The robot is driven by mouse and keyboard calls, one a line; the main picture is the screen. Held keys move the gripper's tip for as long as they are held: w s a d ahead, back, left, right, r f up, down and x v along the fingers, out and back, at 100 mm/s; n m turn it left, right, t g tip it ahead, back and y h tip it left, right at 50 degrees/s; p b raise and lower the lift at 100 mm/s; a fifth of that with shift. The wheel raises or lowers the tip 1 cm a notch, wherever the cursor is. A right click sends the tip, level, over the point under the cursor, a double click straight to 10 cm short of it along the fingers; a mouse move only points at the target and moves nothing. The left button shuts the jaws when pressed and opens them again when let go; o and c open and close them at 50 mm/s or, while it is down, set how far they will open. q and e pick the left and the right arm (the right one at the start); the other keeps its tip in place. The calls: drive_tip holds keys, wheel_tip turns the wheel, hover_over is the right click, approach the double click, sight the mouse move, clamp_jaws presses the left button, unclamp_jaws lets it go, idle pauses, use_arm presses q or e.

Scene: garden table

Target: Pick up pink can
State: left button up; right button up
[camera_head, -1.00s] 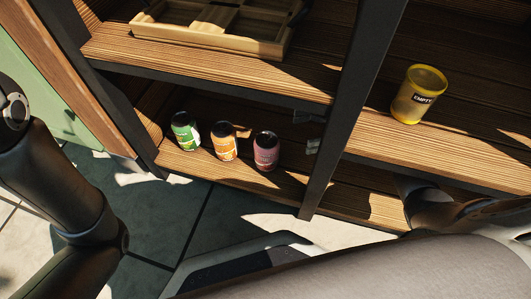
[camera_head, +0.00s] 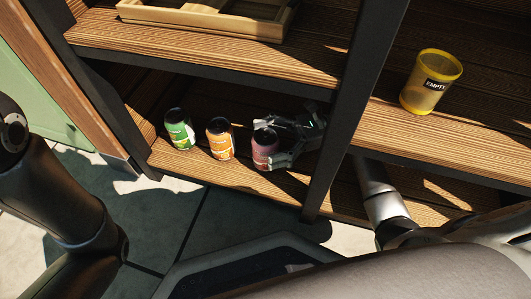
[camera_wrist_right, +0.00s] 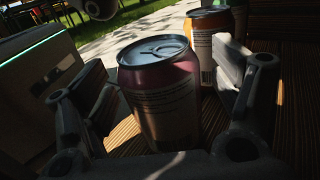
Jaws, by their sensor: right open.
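The pink can (camera_head: 264,150) stands upright on the lower wooden shelf, the rightmost of three cans in a row. My right gripper (camera_head: 277,148) has reached in from the right, with its fingers at the pink can. In the right wrist view the pink can (camera_wrist_right: 163,95) stands between the two open fingers of the right gripper (camera_wrist_right: 160,115). Whether a finger touches the can, I cannot tell. My left arm shows at the left edge of the head view, but its gripper is out of view.
The orange can (camera_head: 220,139) stands close to the left of the pink can, and the green can (camera_head: 179,129) beyond it. A dark shelf post (camera_head: 343,125) stands right of my right gripper. A yellow bin marked EMPTY (camera_head: 431,82) and a wooden tray (camera_head: 205,22) sit on higher shelves.

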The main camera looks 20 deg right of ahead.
drive_tip(key=shift+a, duration=0.35)
drive_tip(key=shift+c, duration=0.5)
drive_tip(key=c, duration=1.2)
drive_tip(key=shift+r, duration=0.1)
drive_tip(key=shift+c, duration=0.3)
drive_tip(key=shift+r, duration=0.1)
